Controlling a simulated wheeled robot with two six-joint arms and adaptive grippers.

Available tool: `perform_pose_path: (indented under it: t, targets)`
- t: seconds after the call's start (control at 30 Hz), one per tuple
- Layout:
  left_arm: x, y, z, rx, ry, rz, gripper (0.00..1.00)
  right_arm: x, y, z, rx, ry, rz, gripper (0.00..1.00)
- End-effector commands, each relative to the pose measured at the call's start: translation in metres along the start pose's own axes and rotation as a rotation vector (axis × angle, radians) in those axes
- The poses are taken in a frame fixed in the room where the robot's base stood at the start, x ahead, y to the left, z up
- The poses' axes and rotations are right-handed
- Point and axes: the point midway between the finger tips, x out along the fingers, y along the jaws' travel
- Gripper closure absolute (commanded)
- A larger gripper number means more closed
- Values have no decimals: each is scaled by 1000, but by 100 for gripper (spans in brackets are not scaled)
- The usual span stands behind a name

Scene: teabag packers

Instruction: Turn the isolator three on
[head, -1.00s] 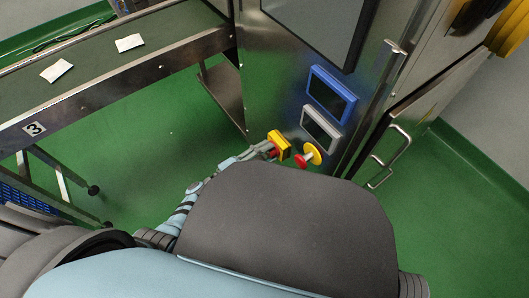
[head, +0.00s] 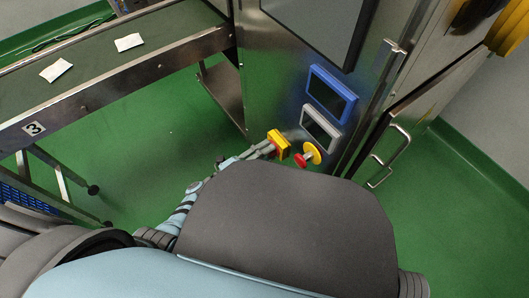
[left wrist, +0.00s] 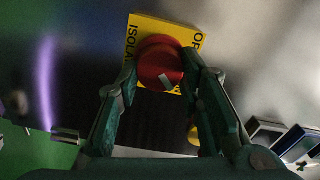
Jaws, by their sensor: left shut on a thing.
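The isolator is a red rotary knob (left wrist: 160,62) on a yellow plate (left wrist: 146,22) with black lettering, mounted on the steel cabinet front. In the head view its yellow plate (head: 278,142) shows to the left of the emergency stop. My left gripper (left wrist: 158,80) is shut on the red knob, one finger on each side of it. A pale mark on the knob's face sits tilted in the left wrist view. In the head view my left gripper (head: 264,151) reaches the knob from the lower left. My right gripper is not in view.
A red emergency stop button (head: 300,160) on a yellow disc sits close right of the isolator. A blue-framed screen (head: 332,92) and a grey-framed screen (head: 320,128) are above it. A conveyor marked 3 (head: 34,129) carries two teabag packets at left. Green floor is clear between.

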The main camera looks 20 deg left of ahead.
Motion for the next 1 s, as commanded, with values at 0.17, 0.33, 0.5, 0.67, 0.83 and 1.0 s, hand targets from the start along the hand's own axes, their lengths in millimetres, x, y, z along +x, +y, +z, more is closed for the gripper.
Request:
perform_pose_path:
  t: [0.17,0.33,0.5,0.67,0.83,1.0]
  targets:
    - [0,-1,1,1,-2,0,46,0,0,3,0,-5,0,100]
    - [1,0,0,1,0,0,46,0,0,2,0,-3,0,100]
    - [-4,0,0,1,0,1,46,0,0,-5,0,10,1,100]
    - [-37,1,0,2,0,5,46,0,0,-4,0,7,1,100]
    - [-84,1,0,1,1,5,46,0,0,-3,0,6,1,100]
    - [-114,0,1,2,0,2,46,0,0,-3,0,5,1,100]
